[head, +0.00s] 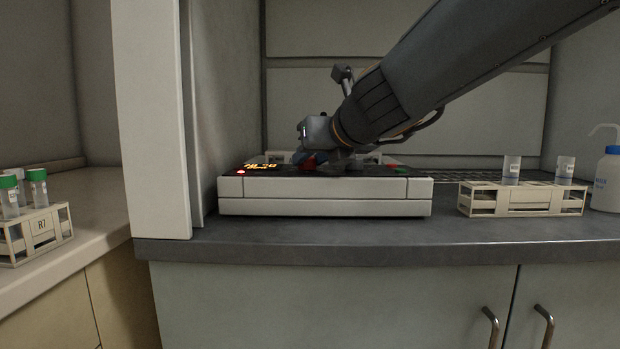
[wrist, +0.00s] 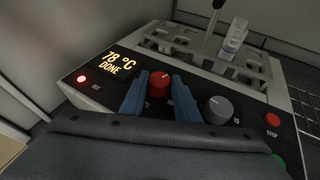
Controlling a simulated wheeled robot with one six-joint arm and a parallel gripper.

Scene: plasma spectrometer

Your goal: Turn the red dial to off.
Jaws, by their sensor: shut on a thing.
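The red dial (wrist: 159,84) is on the sloping black panel of a white instrument (head: 325,197). In the wrist view it sits between the two blue fingertips of my gripper (wrist: 158,90), which is shut on it. The dial's white mark is partly visible on its top; the labels around it are mostly hidden by the fingers. In the head view the red dial (head: 309,161) shows only in part beside my gripper (head: 322,160). The display (wrist: 117,62) reads "78 °C DONE", and a red light (wrist: 81,79) glows below it.
A grey dial (wrist: 217,108) is right of the red one, with a red STOP button (wrist: 272,120) farther right. A rack with a vial (wrist: 236,37) is behind the panel. A vial rack (head: 520,198) and wash bottle (head: 607,182) stand right. A white post (head: 155,120) stands left.

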